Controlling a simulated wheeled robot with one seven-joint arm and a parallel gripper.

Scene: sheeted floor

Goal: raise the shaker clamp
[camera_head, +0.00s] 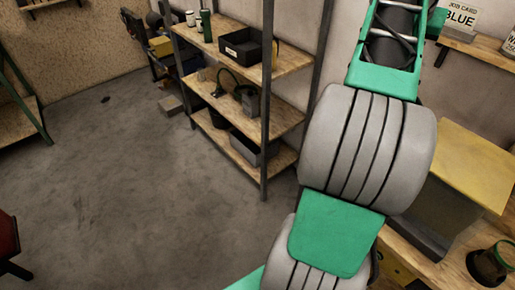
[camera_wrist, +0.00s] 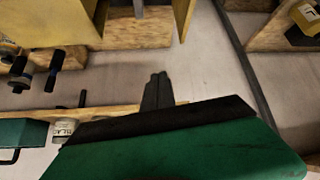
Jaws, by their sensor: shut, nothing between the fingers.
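I cannot make out the shaker clamp for certain in either view. A yellow-topped box (camera_head: 475,155) stands on the wooden bench at the right in the head view, and a large yellow panel (camera_wrist: 45,22) fills the upper left of the wrist view. Dark knob-like parts (camera_wrist: 55,66) stick out left of my gripper there; I cannot tell what they belong to. My gripper (camera_wrist: 157,78) shows in the wrist view with its two dark fingers together and empty, apart from these parts. In the head view my arm hides the gripper.
A metal-post shelf (camera_head: 285,60) with a black bin (camera_head: 245,46) stands left of my arm. A dark cup-like item (camera_head: 488,264) is on the bench. A white labelled can (camera_wrist: 66,131) is left of my gripper. The grey floor (camera_head: 130,165) is open at left.

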